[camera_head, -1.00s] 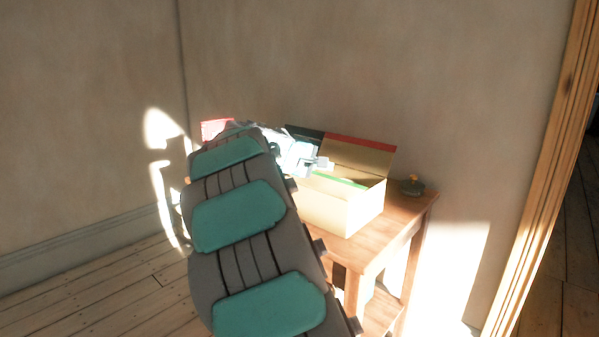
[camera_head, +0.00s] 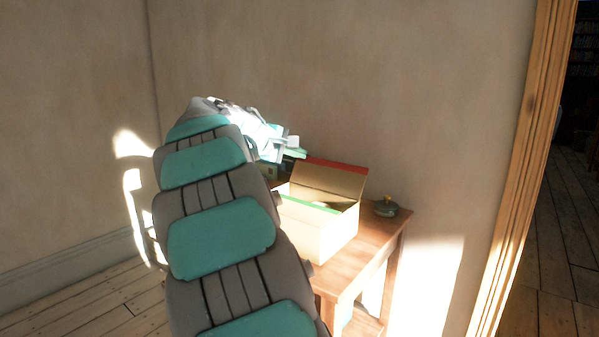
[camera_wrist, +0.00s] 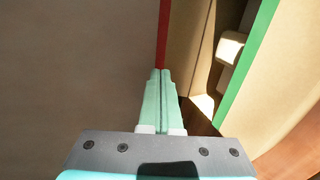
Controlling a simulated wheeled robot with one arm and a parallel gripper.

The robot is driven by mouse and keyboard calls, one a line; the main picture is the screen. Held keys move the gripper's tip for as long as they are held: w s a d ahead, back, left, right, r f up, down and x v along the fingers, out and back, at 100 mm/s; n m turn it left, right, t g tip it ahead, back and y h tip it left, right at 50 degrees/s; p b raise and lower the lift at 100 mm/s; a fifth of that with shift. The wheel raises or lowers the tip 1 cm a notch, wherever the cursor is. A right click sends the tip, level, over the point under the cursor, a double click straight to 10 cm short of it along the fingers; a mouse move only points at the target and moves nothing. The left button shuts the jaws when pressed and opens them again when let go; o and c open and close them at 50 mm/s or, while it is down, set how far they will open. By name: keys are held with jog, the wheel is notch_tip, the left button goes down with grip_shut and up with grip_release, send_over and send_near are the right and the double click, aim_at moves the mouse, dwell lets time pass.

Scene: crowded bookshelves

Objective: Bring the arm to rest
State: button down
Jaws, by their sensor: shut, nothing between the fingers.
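My gripper (camera_wrist: 161,75) shows in the wrist view with its two pale green fingers pressed together and nothing between them. In the head view my gripper (camera_head: 298,153) is at the end of my arm, just above and left of the open box (camera_head: 335,235). The box is cardboard, with a red-edged flap raised at the back and a green-edged flap in front. In the wrist view the box (camera_wrist: 285,95) is to the right of the fingers, with a pale object (camera_wrist: 231,48) inside. My arm hides the left part of the table.
Walls (camera_head: 380,70) are behind and at the left. A wooden door frame (camera_head: 515,165) stands at the right, with bare floor (camera_head: 560,235) beyond.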

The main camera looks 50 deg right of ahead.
jog(key=shift+r, duration=2.6)
jog(key=shift+a, duration=0.1)
jog(key=s+a+f+y, duration=0.4)
jog(key=s+a+f, duration=0.1)
jog(key=a+f, duration=0.7)
jog(key=s+a+f+y, duration=0.45)
jog(key=a+f, duration=0.55)
jog(key=a, duration=0.3)
jog(key=s+a+f+g+y, duration=0.1)
jog(key=s+a+f+y, duration=0.1)
jog(key=s+a+f, duration=0.5)
jog(key=s+a+f+g+y, duration=0.1)
jog(key=s+a+f+y, duration=0.2)
jog(key=s+a+f, duration=0.4)
jog(key=s+a, duration=0.7)
jog(key=shift+f+m+g, duration=0.15)
jog(key=shift+m+g, duration=0.25)
jog(key=shift+d, duration=0.1)
